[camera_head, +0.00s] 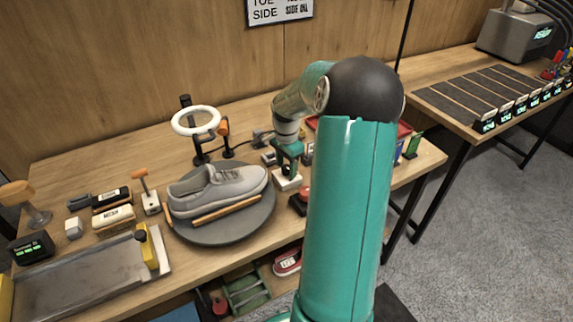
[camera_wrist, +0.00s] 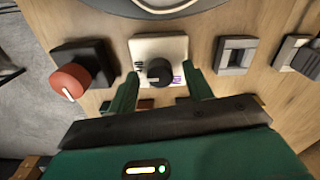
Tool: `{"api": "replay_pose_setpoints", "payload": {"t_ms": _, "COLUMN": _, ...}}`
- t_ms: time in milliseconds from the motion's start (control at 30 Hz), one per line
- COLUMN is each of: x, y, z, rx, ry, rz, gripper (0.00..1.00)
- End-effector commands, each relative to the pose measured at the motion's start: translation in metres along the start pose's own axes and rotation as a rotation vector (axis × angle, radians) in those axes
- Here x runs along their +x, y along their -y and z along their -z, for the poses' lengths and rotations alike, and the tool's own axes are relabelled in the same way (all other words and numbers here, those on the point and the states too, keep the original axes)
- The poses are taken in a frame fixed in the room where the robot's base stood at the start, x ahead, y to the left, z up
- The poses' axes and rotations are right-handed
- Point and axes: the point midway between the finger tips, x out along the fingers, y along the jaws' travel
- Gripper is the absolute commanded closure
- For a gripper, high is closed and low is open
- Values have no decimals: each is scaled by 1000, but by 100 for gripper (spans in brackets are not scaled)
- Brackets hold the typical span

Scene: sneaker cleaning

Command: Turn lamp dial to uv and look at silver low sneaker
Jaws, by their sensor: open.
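The silver-grey low sneaker (camera_head: 220,192) lies on a round dark turntable (camera_head: 225,236) in the head view. A white ring lamp (camera_head: 214,124) stands behind it. The lamp dial, a black knob (camera_wrist: 158,72) on a white plate (camera_wrist: 172,46), is in the wrist view; the plate has a purple mark at its right. Which mark the knob points to is unclear. The white dial box (camera_head: 287,182) also shows in the head view, right of the sneaker. My gripper (camera_wrist: 162,76) is open, with one green finger on each side of the knob; contact cannot be told.
A red knob on a black base (camera_wrist: 72,80) is left of the dial in the wrist view, and a grey square switch-like part (camera_wrist: 236,55) is right of it. Brushes (camera_head: 113,217) and a metal tray (camera_head: 85,278) occupy the left of the wooden table.

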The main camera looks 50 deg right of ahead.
Motion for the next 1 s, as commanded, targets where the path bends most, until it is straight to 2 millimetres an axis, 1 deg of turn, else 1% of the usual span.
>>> {"api": "replay_pose_setpoints", "payload": {"t_ms": 200, "x": 0, "y": 0, "z": 0, "rx": 0, "ry": 0, "rz": 0, "gripper": 49}}
{"api": "replay_pose_setpoints", "payload": {"t_ms": 267, "x": 0, "y": 0, "z": 0, "rx": 0, "ry": 0, "rz": 0, "gripper": 59}}
{"api": "replay_pose_setpoints", "payload": {"t_ms": 300, "x": 0, "y": 0, "z": 0, "rx": 0, "ry": -1, "rz": 0, "gripper": 67}}
{"api": "replay_pose_setpoints", "payload": {"t_ms": 433, "x": 0, "y": 0, "z": 0, "rx": 0, "ry": -1, "rz": 0, "gripper": 93}}
{"api": "replay_pose_setpoints", "payload": {"t_ms": 467, "x": 0, "y": 0, "z": 0, "rx": -1, "ry": -1, "rz": 0, "gripper": 94}}
{"api": "replay_pose_setpoints", "payload": {"t_ms": 767, "x": 0, "y": 0, "z": 0, "rx": -29, "ry": -2, "rz": 0, "gripper": 94}}
{"api": "replay_pose_setpoints", "payload": {"t_ms": 1000, "x": -1, "y": 0, "z": 0, "rx": -140, "ry": -2, "rz": 1, "gripper": 94}}
